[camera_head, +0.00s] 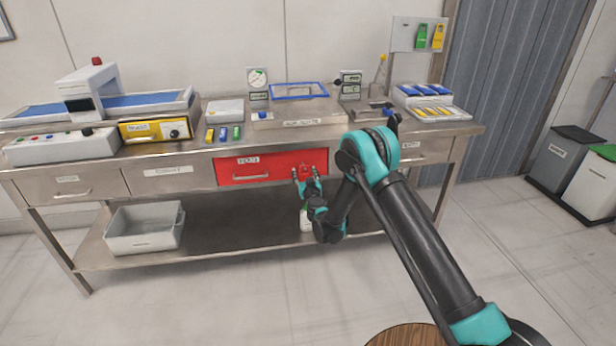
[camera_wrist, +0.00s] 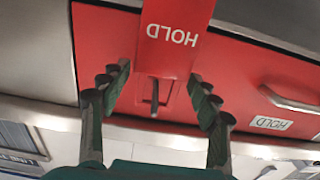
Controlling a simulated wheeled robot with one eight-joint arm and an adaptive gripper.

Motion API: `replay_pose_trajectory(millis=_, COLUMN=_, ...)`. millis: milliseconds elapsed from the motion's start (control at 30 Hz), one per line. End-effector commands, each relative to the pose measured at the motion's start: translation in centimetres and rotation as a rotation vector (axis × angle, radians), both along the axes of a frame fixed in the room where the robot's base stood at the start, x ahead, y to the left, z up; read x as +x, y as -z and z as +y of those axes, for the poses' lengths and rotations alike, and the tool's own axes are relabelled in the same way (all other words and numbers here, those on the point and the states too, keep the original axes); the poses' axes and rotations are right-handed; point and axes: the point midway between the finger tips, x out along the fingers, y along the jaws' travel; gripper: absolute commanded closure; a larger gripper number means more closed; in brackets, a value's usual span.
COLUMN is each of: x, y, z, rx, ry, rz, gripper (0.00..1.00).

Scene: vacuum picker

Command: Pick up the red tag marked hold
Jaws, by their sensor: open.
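The red tag marked HOLD (camera_wrist: 172,32) shows large and upside down at the top of the wrist view, against the front of the red drawer (camera_wrist: 103,45). A small dark upright piece (camera_wrist: 155,97) shows at the tag's lower end in that view. My gripper (camera_wrist: 157,78) is open, with one finger on each side of the tag's end and a gap visible on both sides. In the head view my gripper (camera_head: 305,176) is at the right part of the red drawer (camera_head: 228,172), and the tag (camera_head: 305,169) is a small red patch between its fingers.
The drawer's handle (camera_wrist: 290,102) and label (camera_wrist: 271,123) lie to the right in the wrist view. The steel workbench (camera_head: 205,150) carries several devices above. A grey bin (camera_head: 145,238) and a white object (camera_head: 305,222) are on the lower shelf.

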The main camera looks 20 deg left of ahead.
Motion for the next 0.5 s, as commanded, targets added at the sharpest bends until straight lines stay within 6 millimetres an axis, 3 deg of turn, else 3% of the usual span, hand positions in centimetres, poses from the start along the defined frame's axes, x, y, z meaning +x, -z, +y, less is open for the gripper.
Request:
replay_pose_trajectory(millis=233, x=-0.10, y=-0.01, z=0.08, rx=0.000, ry=0.001, rz=0.000, gripper=0.38)
replay_pose_trajectory(millis=500, x=-0.08, y=-0.01, z=0.07, rx=0.000, ry=0.001, rz=0.000, gripper=0.70)
